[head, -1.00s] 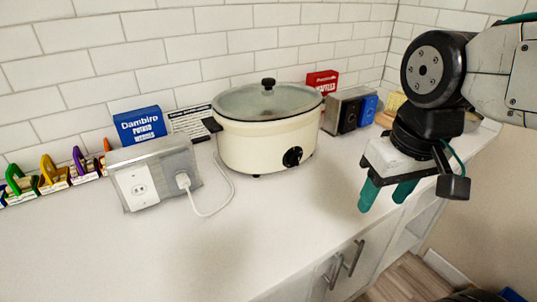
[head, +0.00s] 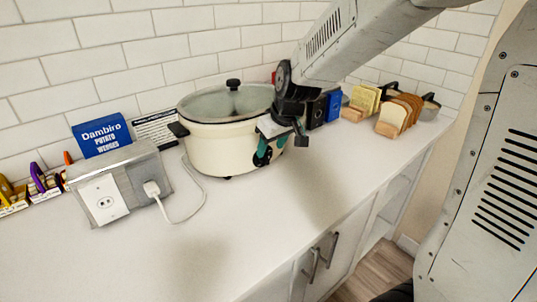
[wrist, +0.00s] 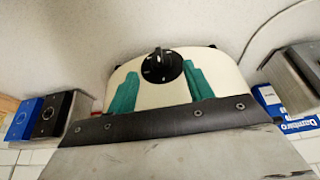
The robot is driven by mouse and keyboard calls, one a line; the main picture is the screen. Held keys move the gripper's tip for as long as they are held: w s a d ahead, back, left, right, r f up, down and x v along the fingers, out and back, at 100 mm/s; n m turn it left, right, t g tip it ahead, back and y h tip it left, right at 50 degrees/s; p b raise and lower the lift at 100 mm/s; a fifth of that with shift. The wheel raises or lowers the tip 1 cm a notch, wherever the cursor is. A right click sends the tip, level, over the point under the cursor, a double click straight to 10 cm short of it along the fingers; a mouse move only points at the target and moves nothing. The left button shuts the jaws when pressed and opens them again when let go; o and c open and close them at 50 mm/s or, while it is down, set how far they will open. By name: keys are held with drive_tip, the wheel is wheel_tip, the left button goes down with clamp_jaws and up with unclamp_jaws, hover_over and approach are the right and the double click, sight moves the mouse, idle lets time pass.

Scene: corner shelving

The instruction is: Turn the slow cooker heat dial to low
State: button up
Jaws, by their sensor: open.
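The cream slow cooker (head: 215,150) stands on the counter with its glass lid on. Its black round heat dial (head: 262,157) is on the front, partly hidden by my gripper in the head view. In the wrist view the dial (wrist: 162,68) shows whole, with a raised black grip bar and small pale marks; I cannot read its setting. My gripper (head: 270,148) is at the cooker's front. Its teal fingers are open and empty in the wrist view (wrist: 161,72), one on each side of the dial. I cannot tell whether they touch it.
A grey outlet box (head: 118,185) with the plugged-in white cord (head: 180,212) stands left of the cooker. A blue box (head: 102,136) is behind it. The counter front (head: 250,225) is clear.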

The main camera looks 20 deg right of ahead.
sight(268, 155)
drive_tip(key=shift+x, duration=2.15)
drive_tip(key=c, duration=1)
drive_tip(key=shift+d, duration=0.1)
